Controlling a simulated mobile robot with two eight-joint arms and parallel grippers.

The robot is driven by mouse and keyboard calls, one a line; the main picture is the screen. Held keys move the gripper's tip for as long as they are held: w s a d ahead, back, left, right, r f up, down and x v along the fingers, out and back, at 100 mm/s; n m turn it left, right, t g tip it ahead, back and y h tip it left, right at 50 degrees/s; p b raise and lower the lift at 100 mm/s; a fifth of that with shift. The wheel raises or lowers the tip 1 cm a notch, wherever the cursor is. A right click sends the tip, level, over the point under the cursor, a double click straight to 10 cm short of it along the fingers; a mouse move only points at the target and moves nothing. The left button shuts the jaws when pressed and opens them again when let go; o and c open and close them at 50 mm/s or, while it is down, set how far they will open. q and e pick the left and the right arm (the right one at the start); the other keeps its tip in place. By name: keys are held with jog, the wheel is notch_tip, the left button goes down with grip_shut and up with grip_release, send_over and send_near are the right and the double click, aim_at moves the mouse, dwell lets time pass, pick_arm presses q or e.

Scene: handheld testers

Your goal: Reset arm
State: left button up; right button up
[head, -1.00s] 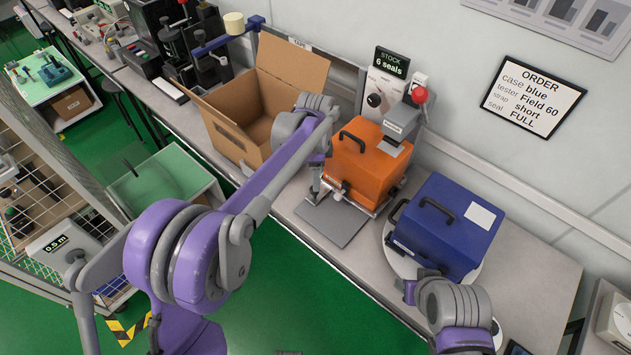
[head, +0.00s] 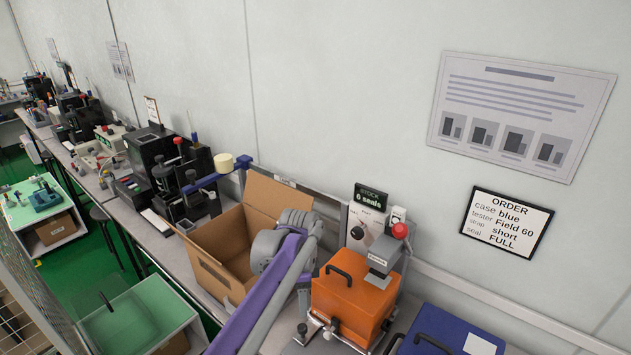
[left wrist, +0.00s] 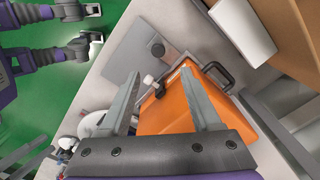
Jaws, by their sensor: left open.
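My left arm reaches in from the bottom of the head view and bends down beside the orange case. My left gripper (head: 303,303) is small and partly hidden there, at the case's left side. In the left wrist view its two fingers (left wrist: 159,76) are spread apart with nothing held between them. The orange case (head: 350,297) with its black handle stands beyond the fingers and also shows in the left wrist view (left wrist: 170,112). My right gripper is outside the head view. Purple and grey arm parts show at the left of the wrist view, too unclear to read its jaws.
An open cardboard box (head: 212,272) stands left of the orange case, behind my left arm. A blue case (head: 440,335) is at the bottom right, cut off. A red-knobbed press (head: 388,255) stands behind the orange case. A grey plate (left wrist: 143,48) lies beside it.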

pick_arm(q)
jog(key=s+a+r+n+t+p, duration=0.1)
jog(key=s+a+r+n, duration=0.1)
jog(key=s+a+n, duration=0.35)
jog(key=s+a+r+n+t, duration=0.2)
jog(key=s+a+n, duration=0.1)
jog(key=s, duration=0.6)
jog(key=s+a+f+n+t, duration=0.1)
jog(key=s+a+f+n, duration=0.1)
jog(key=s+n, duration=0.2)
jog(key=s+a+f+n+t+p, duration=0.1)
jog(key=s+a+f+n, duration=0.1)
jog(key=s, duration=0.7)
jog(key=shift+f+n, duration=0.5)
jog(key=shift+n, duration=0.35)
jog(key=shift+a, duration=0.1)
